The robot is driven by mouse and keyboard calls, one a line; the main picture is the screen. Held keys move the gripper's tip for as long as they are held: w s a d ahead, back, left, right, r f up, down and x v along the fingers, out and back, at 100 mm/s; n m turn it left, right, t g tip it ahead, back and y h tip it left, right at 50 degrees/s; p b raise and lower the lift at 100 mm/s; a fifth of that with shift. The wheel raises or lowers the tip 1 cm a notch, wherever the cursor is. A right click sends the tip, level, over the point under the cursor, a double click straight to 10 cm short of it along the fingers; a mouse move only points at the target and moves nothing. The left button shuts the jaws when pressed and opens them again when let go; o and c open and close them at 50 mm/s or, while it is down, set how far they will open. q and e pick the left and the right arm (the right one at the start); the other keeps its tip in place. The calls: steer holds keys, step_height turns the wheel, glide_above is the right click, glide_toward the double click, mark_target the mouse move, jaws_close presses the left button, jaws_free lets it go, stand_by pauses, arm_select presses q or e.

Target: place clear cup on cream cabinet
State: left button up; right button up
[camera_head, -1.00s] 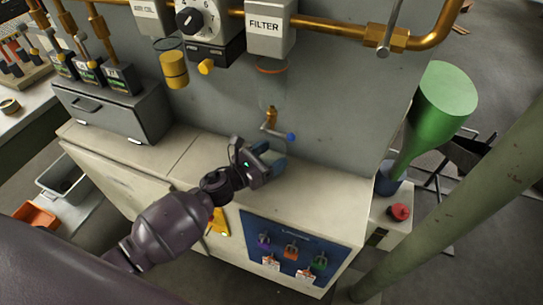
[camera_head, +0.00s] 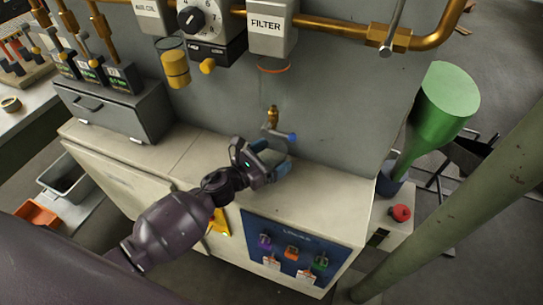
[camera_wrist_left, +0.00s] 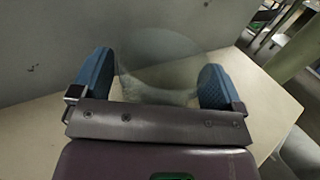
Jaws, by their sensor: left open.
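The clear cup (camera_wrist_left: 160,62) shows faintly in the left wrist view, between and beyond the two blue fingertips. It is see-through, and its lower part appears to be at the cream top; I cannot tell exact contact. In the head view I cannot make out its outline well. My left gripper (camera_head: 274,168) is open, low over the top of the cream cabinet (camera_head: 325,192), near the grey wall panel. Its blue fingers also show in the left wrist view (camera_wrist_left: 158,82), one on each side of the cup. My right gripper is not in view.
A filter housing (camera_head: 272,30) and brass pipe (camera_head: 340,30) are on the wall above. A grey box (camera_head: 115,112) stands at the cabinet's left. The cabinet top to the right is clear.

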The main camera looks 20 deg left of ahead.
arm_select(q)
steer(key=v, duration=1.1)
steer(key=shift+b, duration=0.3)
steer(key=shift+s+a, duration=0.15)
steer(key=shift+s, duration=0.25)
steer(key=shift+r, duration=0.1)
